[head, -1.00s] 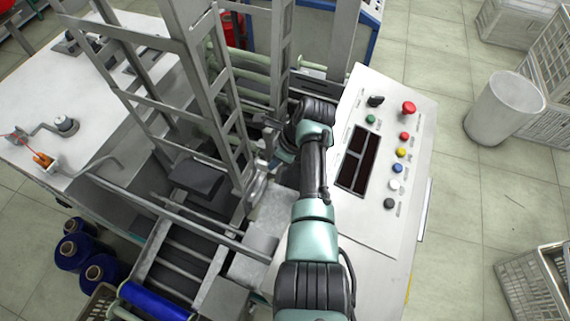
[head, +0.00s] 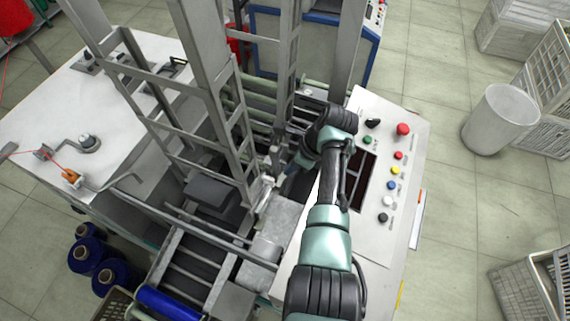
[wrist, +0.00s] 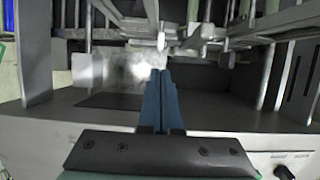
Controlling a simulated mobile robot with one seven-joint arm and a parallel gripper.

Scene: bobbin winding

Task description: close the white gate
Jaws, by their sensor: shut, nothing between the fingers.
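A small pale upright piece (head: 264,192), possibly the white gate, stands at the foot of the grey ladder-like frame in the head view. I cannot tell for sure that it is the gate, nor how far open it is. My gripper (wrist: 160,74) shows in the wrist view with its blue fingers together and nothing between them. A small white tab (wrist: 161,42) hangs just beyond the fingertips in that view; I see no clear contact. In the head view my gripper is largely hidden behind my own wrist, close to the frame.
A control panel (head: 372,240) with coloured buttons and a red knob lies right of my arm. Grey upright frames (head: 215,95) stand close on the left. Blue bobbins (head: 85,254) are at lower left. A white bin (head: 499,118) stands on the open floor at right.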

